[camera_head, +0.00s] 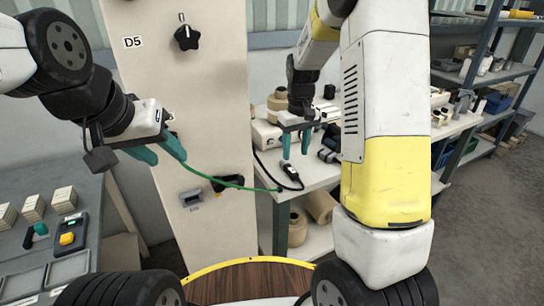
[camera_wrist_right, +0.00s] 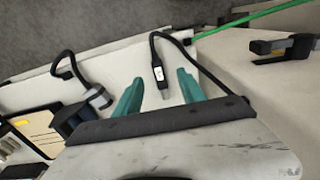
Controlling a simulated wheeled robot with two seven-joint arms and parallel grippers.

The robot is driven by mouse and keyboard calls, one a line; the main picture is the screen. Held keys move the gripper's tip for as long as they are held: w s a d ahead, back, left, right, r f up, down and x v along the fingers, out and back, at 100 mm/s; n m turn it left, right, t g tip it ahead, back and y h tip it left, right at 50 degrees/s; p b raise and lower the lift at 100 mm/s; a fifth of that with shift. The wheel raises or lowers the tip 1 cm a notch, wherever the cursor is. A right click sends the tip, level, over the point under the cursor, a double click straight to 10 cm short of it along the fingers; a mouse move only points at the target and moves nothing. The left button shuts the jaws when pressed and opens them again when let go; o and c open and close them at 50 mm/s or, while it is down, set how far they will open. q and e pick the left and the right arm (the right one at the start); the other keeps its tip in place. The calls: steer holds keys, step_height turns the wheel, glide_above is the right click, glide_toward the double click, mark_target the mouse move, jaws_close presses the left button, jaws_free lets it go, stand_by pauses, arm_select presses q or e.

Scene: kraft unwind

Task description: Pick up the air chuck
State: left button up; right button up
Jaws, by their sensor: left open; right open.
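The air chuck (camera_head: 292,174) is a small black tool with a light label, lying near the front left edge of the white bench. It also shows in the right wrist view (camera_wrist_right: 158,73), with a metal tip and a black hose. My right gripper (camera_head: 296,147) is open and empty above the air chuck. In the right wrist view the chuck appears between its green fingers (camera_wrist_right: 159,78), apparently beyond them; contact cannot be told.
A green hose (camera_head: 215,180) runs across the pale column (camera_head: 205,100) towards the bench edge. A black holder (camera_head: 229,184) sits on the column. Paper rolls (camera_head: 318,206) lie under the white bench (camera_head: 318,174). A grey table (camera_head: 85,240) with trays stands at left.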

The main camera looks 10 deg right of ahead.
mark_target(293, 171)
steer(key=shift+w+a+f, duration=0.25)
steer(key=shift+w+f, duration=0.35)
steer(key=shift+f, duration=0.35)
steer(key=f, duration=0.7)
steer(key=shift+w+d+f, duration=0.2)
steer(key=shift+w+d, duration=0.05)
steer(key=shift+w, duration=0.05)
jaws_close()
